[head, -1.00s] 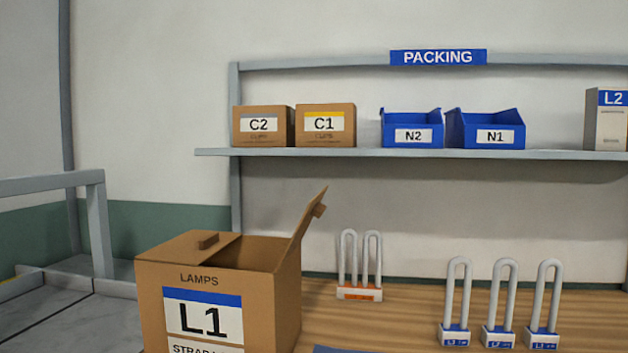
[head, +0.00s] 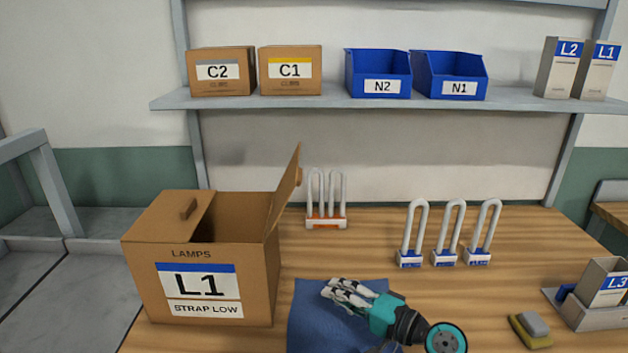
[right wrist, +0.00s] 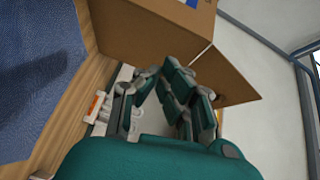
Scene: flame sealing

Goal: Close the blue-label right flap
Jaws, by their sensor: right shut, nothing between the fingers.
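The cardboard box L1 (head: 155,260) with a blue-striped label stands on the bench at the left of the head view. Its left flap (head: 165,212) lies flat over the top and has a small tab. Its right flap (head: 284,192) stands up, tilted outward to the right, so the box top is partly open. My right gripper (head: 329,288) is shut and empty, over the blue mat, right of the box and apart from it. The right wrist view shows the box (right wrist: 150,25) and a raised flap (right wrist: 226,75) beyond the fingers. My left gripper is out of view.
The blue mat (head: 305,315) lies right of the box. An orange-based lamp (head: 326,222) and several blue-based lamps (head: 443,258) stand behind. A sponge (head: 530,330) and an L3 carton (head: 603,285) are at right. A shelf (head: 330,101) hangs above.

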